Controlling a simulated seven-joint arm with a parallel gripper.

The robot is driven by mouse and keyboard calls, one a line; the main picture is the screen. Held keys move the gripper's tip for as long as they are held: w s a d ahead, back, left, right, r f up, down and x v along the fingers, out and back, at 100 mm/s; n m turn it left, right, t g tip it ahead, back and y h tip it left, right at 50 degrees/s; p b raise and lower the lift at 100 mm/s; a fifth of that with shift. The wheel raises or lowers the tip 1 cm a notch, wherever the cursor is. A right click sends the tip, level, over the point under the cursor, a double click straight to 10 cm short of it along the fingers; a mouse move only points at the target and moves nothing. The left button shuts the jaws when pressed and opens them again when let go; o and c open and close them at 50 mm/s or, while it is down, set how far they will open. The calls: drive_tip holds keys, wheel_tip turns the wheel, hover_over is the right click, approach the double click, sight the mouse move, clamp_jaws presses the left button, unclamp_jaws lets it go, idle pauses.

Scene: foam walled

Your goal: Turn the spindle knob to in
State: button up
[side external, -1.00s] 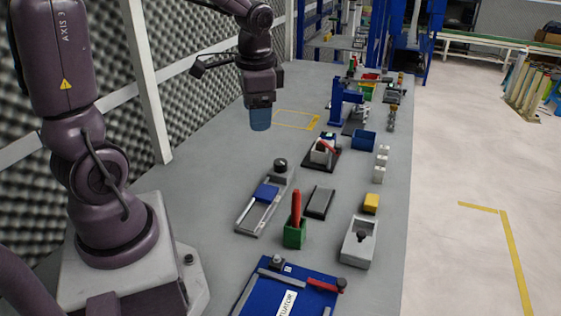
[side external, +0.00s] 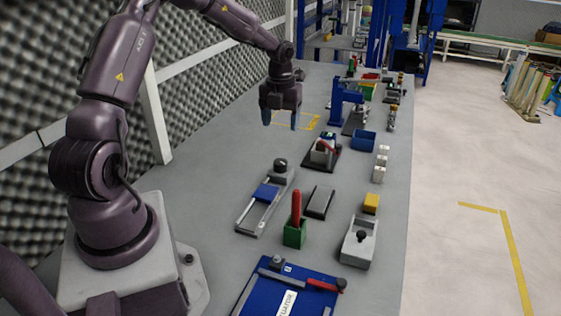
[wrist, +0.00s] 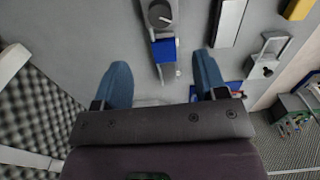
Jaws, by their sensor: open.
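A dark round knob (side external: 280,164) sits at the far end of a grey slide unit (side external: 246,222) with a blue carriage (side external: 266,192); I take it for the spindle knob. In the wrist view the knob (wrist: 158,13) shows near the top, with a light line across its face, and the blue carriage (wrist: 164,48) lies below it. Any "in" marking is too small to read. My gripper (side external: 280,122) is open and empty, pointing down above the table beyond the knob. Its two blue fingers (wrist: 162,64) are apart and clear of the knob.
A green holder (side external: 295,236) with a red handle, a dark flat block (side external: 319,202) and a grey unit with a black knob (side external: 358,246) stand right of the slide. A black-based clamp (side external: 321,155) stands close right of my gripper. Foam wall (side external: 215,95) bounds the left.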

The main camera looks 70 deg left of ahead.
sight(281, 161)
wheel_tip(281, 161, down, 13)
drive_tip(key=shift+r, duration=0.2)
idle(0.3)
drive_tip(key=c, duration=0.9)
